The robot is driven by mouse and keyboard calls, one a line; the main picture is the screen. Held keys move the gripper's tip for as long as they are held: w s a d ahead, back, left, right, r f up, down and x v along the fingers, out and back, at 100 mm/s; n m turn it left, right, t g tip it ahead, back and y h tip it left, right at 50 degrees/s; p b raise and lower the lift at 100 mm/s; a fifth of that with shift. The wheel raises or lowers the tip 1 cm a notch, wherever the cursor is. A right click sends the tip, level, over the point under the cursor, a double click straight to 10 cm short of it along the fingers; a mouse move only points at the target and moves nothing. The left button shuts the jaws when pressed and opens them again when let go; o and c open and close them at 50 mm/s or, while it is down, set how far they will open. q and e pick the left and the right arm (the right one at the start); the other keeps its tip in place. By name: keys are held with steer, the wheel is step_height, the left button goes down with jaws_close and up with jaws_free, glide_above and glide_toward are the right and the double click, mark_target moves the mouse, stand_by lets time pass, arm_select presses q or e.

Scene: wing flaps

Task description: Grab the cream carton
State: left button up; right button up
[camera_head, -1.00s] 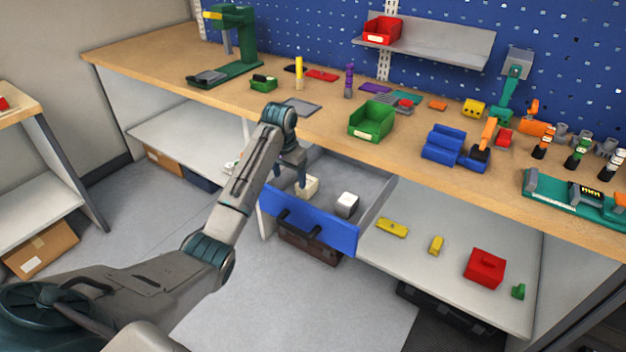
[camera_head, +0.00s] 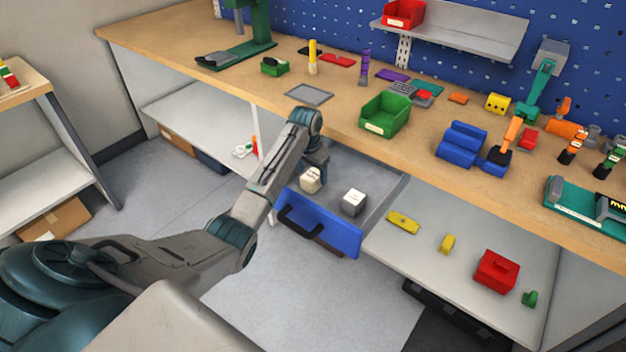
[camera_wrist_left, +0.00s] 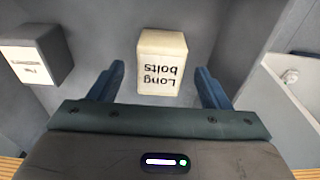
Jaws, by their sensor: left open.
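The cream carton (camera_head: 311,179) stands in the open blue-fronted drawer (camera_head: 318,226) under the bench, near its left side. In the left wrist view the cream carton (camera_wrist_left: 161,62) shows a label reading "Long bolts", upside down. My left gripper (camera_head: 318,168) is at the drawer, close to the carton; the forearm hides part of it. In the wrist view its blue fingers (camera_wrist_left: 161,78) are open and spread to either side of the carton in the picture, with gaps on both sides. I cannot tell how far the tips are from it. My right gripper is not in view.
A white-and-grey carton (camera_head: 354,203) stands to the right in the same drawer. The bench top (camera_head: 340,125) is just above and behind the drawer. A lower shelf (camera_head: 425,250) with yellow and red pieces lies to the right.

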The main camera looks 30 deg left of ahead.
mark_target(312, 175)
arm_select(q)
step_height(312, 175, down, 2)
steer(key=shift+w+f, duration=0.25)
steer(key=shift+f, duration=0.45)
steer(key=c, duration=1.1)
steer(key=shift+r, duration=0.1)
steer(key=shift+c, duration=0.7)
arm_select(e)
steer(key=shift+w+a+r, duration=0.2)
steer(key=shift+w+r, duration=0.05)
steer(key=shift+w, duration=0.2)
